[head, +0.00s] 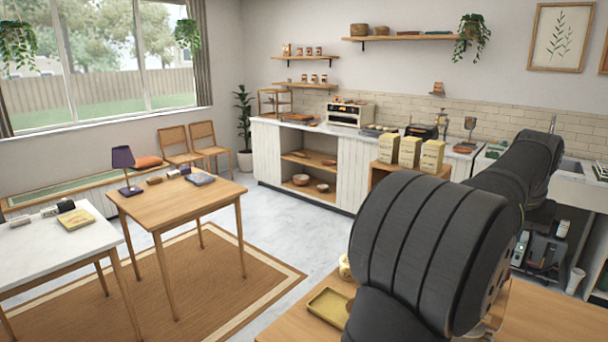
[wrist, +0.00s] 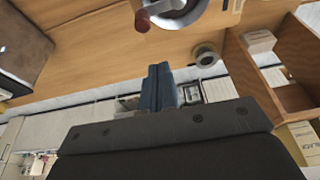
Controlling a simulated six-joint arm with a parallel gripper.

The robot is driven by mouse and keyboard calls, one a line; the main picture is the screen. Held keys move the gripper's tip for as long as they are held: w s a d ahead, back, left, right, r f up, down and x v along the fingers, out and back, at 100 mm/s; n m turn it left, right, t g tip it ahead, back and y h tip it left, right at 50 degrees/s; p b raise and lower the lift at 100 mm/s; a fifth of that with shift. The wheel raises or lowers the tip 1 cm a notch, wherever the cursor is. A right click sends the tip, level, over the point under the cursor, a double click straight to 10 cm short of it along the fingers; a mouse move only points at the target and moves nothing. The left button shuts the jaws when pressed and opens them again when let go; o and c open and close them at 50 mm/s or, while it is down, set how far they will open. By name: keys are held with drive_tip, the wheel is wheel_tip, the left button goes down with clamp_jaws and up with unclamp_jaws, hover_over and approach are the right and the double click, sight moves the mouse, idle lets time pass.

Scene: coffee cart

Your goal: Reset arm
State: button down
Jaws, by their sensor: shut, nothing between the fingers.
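My gripper (wrist: 160,72) shows in the wrist view as two blue-grey fingers pressed together, with nothing between them. It is apart from the wooden counter surface (wrist: 100,45) behind it. In the head view my dark arm fills the right foreground, and the gripper itself cannot be made out there.
A round metal item with a red-brown handle (wrist: 172,12) and a small grey round item (wrist: 206,54) are near the gripper. A wooden shelf box (wrist: 245,75) stands right. A yellow tray (head: 328,307) lies on the near wooden counter, partly hidden by my arm. Open floor (head: 290,235) lies beyond.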

drive_tip(key=f, duration=0.4)
drive_tip(key=shift+s+a+f, duration=0.3)
drive_tip(key=shift+s+f, duration=0.1)
drive_tip(key=w, duration=0.3)
drive_tip(key=shift+a+f, duration=0.1)
drive_tip(key=w+a, duration=0.2)
drive_tip(key=a, duration=0.1)
drive_tip(key=shift+w, duration=0.2)
drive_tip(key=shift+a, duration=0.75)
